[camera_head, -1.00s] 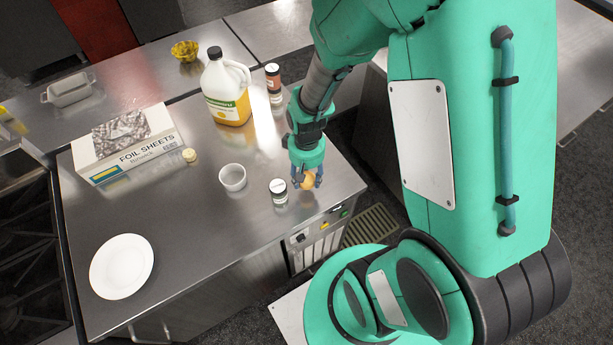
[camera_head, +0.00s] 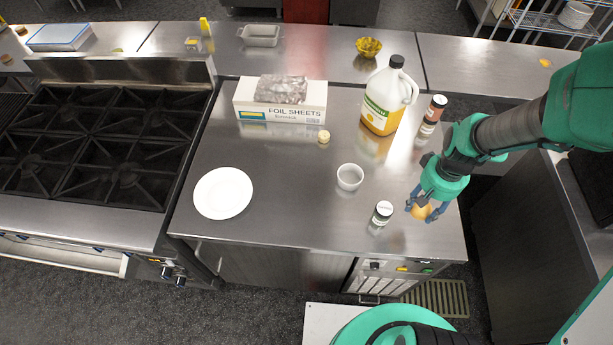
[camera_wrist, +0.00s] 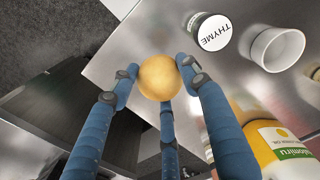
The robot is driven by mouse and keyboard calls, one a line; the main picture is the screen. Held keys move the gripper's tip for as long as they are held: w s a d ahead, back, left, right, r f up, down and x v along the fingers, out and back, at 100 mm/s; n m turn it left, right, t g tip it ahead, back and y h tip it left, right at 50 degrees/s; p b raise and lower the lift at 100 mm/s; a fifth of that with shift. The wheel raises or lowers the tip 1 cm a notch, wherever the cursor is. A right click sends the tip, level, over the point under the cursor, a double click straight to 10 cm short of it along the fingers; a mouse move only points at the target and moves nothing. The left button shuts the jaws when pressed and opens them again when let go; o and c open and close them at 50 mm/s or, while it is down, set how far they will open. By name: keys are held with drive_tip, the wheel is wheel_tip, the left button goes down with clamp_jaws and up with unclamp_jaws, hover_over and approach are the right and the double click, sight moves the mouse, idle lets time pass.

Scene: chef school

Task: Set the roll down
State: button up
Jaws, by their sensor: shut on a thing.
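The roll (camera_head: 422,211) is round and golden brown. My gripper (camera_head: 428,207) is shut on it near the right front corner of the steel counter (camera_head: 290,215). In the wrist view the roll (camera_wrist: 159,77) sits between the blue fingers of my gripper (camera_wrist: 160,85), with the counter's edge close by. I cannot tell whether the roll touches the counter top. A thyme jar (camera_head: 382,213) stands just left of the gripper; it also shows in the wrist view (camera_wrist: 212,32).
A small white bowl (camera_head: 349,177), white plate (camera_head: 223,193), foil box (camera_head: 282,101), oil jug (camera_head: 388,97) and spice jar (camera_head: 432,112) stand on the counter. Bare steel lies between plate and bowl. A stove (camera_head: 100,140) is at left.

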drive_tip(key=r, duration=0.5)
drive_tip(key=shift+a, duration=0.35)
drive_tip(key=w+a+p, duration=0.1)
drive_tip(key=w+a, duration=0.1)
drive_tip(key=a, duration=2.9)
wheel_tip(320, 180, down, 11)
drive_tip(key=shift+s+r, duration=0.1)
drive_tip(key=shift+f, duration=0.25)
drive_tip(key=w+a, duration=0.2)
drive_tip(key=w, duration=0.2)
drive_tip(key=w+a+f, duration=0.1)
drive_tip(key=w+a, duration=0.2)
drive_tip(key=w, duration=0.2)
drive_tip(key=w+a, duration=0.2)
drive_tip(key=w, duration=0.3)
drive_tip(key=shift+a+f, duration=0.25)
drive_tip(key=shift+a, duration=0.1)
drive_tip(key=shift+f, duration=0.1)
